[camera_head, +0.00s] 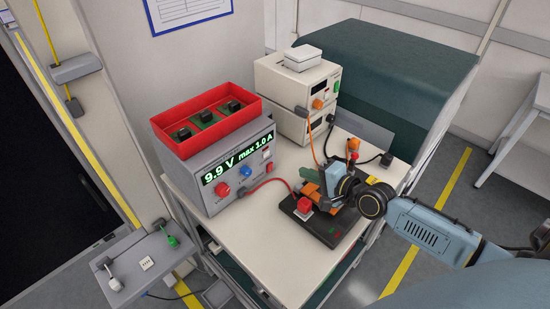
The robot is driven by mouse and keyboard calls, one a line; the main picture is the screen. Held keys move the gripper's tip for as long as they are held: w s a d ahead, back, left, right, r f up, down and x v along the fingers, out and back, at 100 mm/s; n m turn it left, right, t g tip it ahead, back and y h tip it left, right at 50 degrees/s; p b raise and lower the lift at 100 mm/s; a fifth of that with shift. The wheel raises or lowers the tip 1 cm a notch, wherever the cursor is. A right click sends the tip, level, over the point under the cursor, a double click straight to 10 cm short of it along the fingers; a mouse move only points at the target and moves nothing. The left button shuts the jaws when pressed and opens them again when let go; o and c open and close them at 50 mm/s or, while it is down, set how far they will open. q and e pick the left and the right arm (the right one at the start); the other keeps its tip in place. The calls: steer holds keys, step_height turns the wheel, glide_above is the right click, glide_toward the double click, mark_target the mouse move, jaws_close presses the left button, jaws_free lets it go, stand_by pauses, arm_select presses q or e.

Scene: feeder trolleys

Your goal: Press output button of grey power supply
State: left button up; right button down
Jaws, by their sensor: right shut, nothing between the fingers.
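The grey power supply (238,155) stands at the left of the table, its lit green display (237,164) reading "9.9 V max 1.0 A". Its front carries a red knob (222,189) and a blue knob (246,172). A red lead runs from its front to the right. Its output button is too small to tell apart. My right gripper (318,188) is shut and empty, over a black board (330,228) with a red push button (304,206), to the right of the power supply and apart from it. My left gripper is out of view.
A red tray (205,112) with several dark parts sits on the power supply. Stacked beige instruments (297,90) stand at the back. Cables lie around the board.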

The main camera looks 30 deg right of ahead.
glide_toward(267, 155)
steer(key=x, duration=0.2)
steer(key=b+x, duration=0.1)
steer(key=x, duration=0.2)
steer(key=shift+f, duration=0.25)
steer(key=shift+w+a, duration=0.25)
steer(key=shift+w, duration=0.4)
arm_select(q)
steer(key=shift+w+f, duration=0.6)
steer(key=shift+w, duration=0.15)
